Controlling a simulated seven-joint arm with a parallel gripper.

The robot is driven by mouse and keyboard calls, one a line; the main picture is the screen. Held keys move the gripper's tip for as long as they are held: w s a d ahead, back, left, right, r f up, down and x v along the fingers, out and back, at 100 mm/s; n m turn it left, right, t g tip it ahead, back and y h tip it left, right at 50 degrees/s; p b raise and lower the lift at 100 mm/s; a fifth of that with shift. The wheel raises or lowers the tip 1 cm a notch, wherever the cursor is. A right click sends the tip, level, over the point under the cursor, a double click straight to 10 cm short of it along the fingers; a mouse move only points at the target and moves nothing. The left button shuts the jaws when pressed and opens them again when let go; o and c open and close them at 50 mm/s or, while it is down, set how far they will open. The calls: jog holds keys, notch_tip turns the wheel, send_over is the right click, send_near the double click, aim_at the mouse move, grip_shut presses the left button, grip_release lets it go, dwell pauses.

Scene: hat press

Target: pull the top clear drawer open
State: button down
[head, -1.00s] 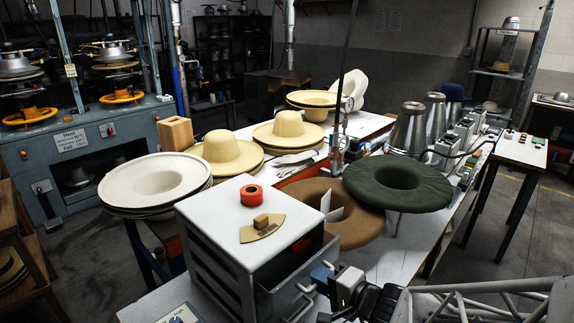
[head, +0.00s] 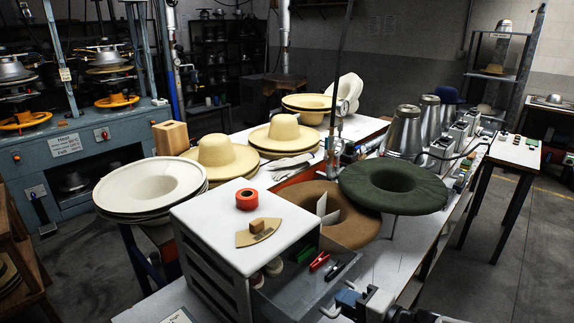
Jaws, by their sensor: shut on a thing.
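The white drawer cabinet (head: 205,228) stands on the bench at the front centre of the head view. Its top clear drawer (head: 290,298) is pulled out toward the lower right, and its inside shows. In it lie a green item (head: 305,254), a red item (head: 319,261), a dark item (head: 336,269) and some round pale items (head: 273,267). My gripper (head: 346,298) is at the front of this drawer, shut on its handle (head: 331,312). The fingertips are small and partly hidden. The lower drawer fronts are mostly out of frame.
A red tape roll (head: 247,199) and a fan-shaped tan piece with a block (head: 258,233) lie on the cabinet top. A brown hat brim (head: 345,228) and a green one (head: 395,187) are close behind the drawer.

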jog(key=shift+v, duration=0.9)
jog(key=shift+f, duration=0.1)
jog(key=c, duration=1.5)
grip_release()
jog(key=shift+w+a, duration=0.15)
jog(key=shift+a, duration=0.05)
